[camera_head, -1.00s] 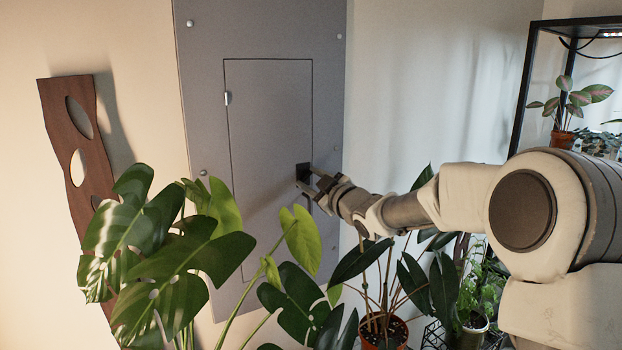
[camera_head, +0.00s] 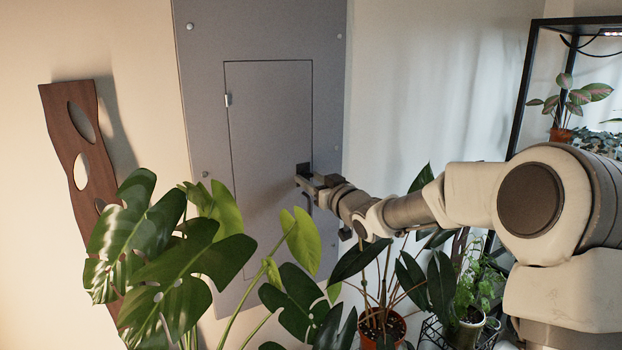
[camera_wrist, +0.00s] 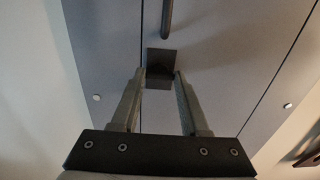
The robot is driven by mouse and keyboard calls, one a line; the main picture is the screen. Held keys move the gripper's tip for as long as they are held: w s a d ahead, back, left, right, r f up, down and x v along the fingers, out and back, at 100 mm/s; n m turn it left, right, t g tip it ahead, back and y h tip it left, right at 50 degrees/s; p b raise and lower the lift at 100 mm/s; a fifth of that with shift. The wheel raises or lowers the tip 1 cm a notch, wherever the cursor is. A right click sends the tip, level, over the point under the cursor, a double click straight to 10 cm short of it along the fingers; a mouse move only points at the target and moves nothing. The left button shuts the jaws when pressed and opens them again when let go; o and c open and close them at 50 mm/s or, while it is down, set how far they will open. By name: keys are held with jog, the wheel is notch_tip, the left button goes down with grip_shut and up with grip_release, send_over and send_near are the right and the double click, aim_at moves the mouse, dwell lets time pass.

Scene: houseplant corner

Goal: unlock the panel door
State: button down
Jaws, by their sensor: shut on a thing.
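The grey panel door (camera_head: 265,120) is closed, flush in its grey frame, with a hinge on its left edge. A small dark square lock plate (camera_head: 302,168) sits near the door's right edge. My gripper (camera_head: 304,181) is at this plate. In the wrist view my gripper (camera_wrist: 160,76) has its two fingers at either side of the dark lock plate (camera_wrist: 162,56), shut on the small lock piece there. That piece is mostly hidden in shadow between the fingertips. A dark bar handle (camera_wrist: 167,18) stands out beyond the plate in the wrist view.
A large monstera (camera_head: 170,250) rises in front of the panel at lower left. A potted plant (camera_head: 382,328) stands below my arm. A black shelf (camera_head: 525,90) with plants is at the right. A wooden board (camera_head: 75,150) leans on the left wall.

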dwell(0.4)
jog(key=shift+c, duration=2)
grip_release()
jog(key=shift+s+d, duration=0.1)
jog(key=b+v, duration=0.1)
jog(key=v, duration=1.6)
jog(key=shift+b, duration=0.4)
jog(key=shift+s+d, duration=0.1)
